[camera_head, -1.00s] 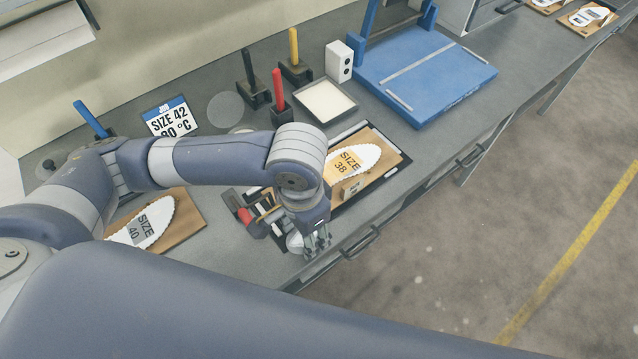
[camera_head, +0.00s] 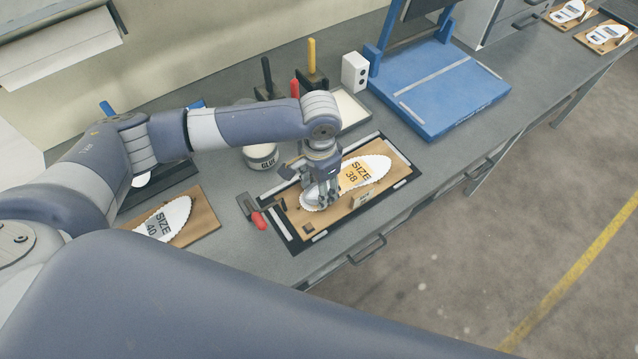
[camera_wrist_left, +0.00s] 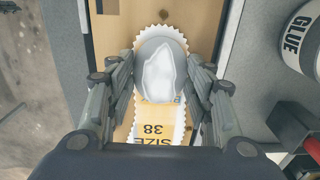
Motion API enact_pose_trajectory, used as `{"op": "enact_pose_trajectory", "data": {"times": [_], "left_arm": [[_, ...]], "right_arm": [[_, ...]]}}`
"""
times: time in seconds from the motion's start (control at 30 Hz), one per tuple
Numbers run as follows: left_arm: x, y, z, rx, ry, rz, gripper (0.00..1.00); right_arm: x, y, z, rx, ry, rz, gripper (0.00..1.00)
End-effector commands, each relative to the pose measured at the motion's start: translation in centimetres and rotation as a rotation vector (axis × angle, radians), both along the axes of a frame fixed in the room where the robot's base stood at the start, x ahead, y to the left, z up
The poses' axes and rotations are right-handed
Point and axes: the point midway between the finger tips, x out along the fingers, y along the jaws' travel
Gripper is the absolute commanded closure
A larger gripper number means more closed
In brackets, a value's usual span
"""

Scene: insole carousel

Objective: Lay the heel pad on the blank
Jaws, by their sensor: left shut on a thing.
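The size 38 blank (camera_head: 376,164) is white with a jagged edge. It lies on a tan board (camera_head: 398,171) in a black-edged frame, and its printed end also shows in the left wrist view (camera_wrist_left: 152,130). My left gripper (camera_head: 321,198) points down over the blank's near-left end. In the left wrist view its fingers (camera_wrist_left: 158,92) are shut on the heel pad (camera_wrist_left: 150,50), a grey rounded piece with a whitish patch. The pad covers part of the blank's end. I cannot tell whether it touches the blank. My right gripper is not in view.
A glue pot (camera_head: 261,158) stands behind the frame. The size 40 blank (camera_head: 175,215) lies farther left. A blue press base (camera_head: 440,85) is at the back right. A small upright tag (camera_head: 362,198) stands at the board's front.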

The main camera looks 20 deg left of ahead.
Motion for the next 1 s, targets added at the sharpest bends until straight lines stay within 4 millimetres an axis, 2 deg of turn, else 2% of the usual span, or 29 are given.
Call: {"op": "enact_pose_trajectory", "data": {"times": [0.63, 0.77, 0.8, 0.87, 1.0], "left_arm": [[-0.2, 0.0, -1.6, 0.001, 0.003, 0.001, 0.61], [-0.3, 0.0, -2.0, 0.002, 0.006, 0.0, 0.64], [-0.3, 0.0, -2.1, 0.003, 0.007, 0.0, 0.47], [-0.4, 0.0, -2.1, 0.002, 0.007, 0.0, 0.34], [-0.4, 0.0, -2.1, 0.002, 0.01, 0.0, 0.32]], "right_arm": [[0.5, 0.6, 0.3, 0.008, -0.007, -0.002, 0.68], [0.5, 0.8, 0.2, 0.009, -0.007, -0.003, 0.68], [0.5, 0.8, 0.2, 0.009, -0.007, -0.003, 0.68], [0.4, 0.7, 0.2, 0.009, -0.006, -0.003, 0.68], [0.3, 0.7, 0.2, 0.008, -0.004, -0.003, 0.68]]}}
